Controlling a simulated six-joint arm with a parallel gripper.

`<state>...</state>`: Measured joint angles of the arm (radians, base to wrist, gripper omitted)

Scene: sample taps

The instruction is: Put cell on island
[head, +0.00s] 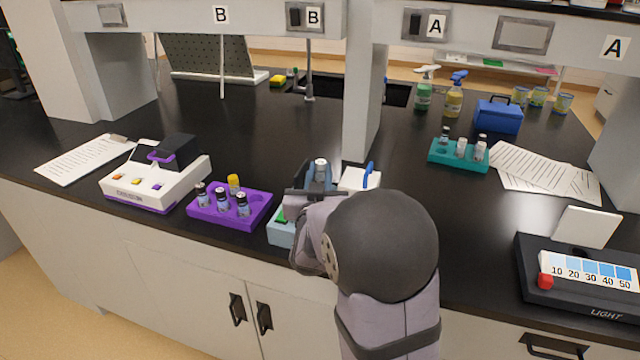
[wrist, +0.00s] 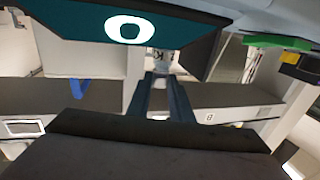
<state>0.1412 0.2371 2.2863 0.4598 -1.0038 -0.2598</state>
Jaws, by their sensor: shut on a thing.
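My gripper (head: 319,178) is over the front of the black bench, partly hidden behind my own wrist. It is shut on a small clear vial with a grey-white cap (head: 320,167), which looks like the cell. In the wrist view my gripper's two dark fingers (wrist: 163,98) close around the vial (wrist: 163,62); a printed label shows on it. A light blue device with a green part (head: 282,232) stands under and left of my gripper, mostly hidden. I cannot tell whether the vial touches it. The black bench top (head: 270,130) is the island's surface.
A purple rack (head: 232,217) holding several vials and a white analyser (head: 150,185) stand to the left. A white box with a blue lever (head: 360,178) is just right of my gripper. A teal rack (head: 457,158) with vials and papers (head: 545,172) lie farther right. The bench middle-left is clear.

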